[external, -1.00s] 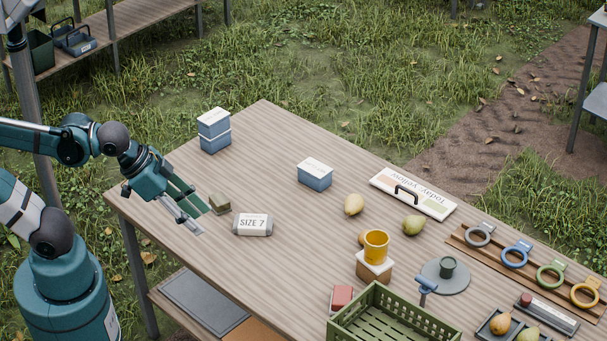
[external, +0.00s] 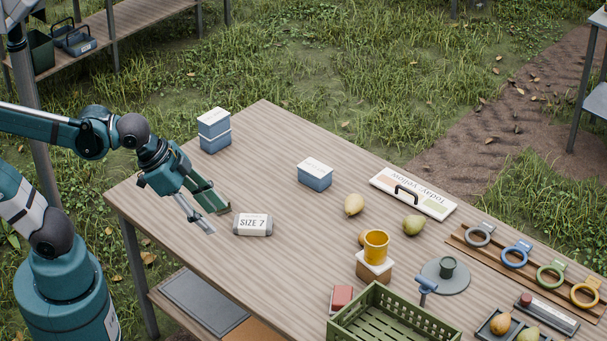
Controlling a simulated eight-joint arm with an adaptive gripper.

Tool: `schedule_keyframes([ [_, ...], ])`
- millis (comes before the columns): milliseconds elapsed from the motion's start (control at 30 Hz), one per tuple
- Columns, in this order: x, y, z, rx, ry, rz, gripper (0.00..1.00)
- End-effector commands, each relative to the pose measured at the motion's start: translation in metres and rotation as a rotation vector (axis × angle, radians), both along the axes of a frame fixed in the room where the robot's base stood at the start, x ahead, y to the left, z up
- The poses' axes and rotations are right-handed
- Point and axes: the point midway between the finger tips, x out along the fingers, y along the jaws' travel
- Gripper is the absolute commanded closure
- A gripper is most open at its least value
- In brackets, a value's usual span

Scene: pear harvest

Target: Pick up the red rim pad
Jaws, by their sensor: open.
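The red rim pad (external: 342,297) appears as a small red block on a pale holder near the table's front edge, just left of the green crate. My gripper (external: 219,219) is open, low over the left part of the table, far to the left of the red pad and just left of the SIZE 7 block. A small brownish block seen there earlier is now hidden by the gripper; I cannot tell whether it is between the fingers.
The grey SIZE 7 block (external: 253,224) is close to my fingertips. The green slatted crate (external: 392,322) stands beside the red pad. A yellow cup (external: 376,246) on a block stands behind. Blue boxes (external: 315,174) are further back. The table between gripper and red pad is mostly clear.

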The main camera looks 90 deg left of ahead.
Motion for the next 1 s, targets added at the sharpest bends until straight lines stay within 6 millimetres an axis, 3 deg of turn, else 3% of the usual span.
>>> schedule_keyframes([
  [467, 0.062, 0.001, 0.000, 0.131, 0.096, -0.233, 0.60],
  [1000, 0.134, 0.002, -0.021, 0.252, 0.199, -0.511, 0.60],
])
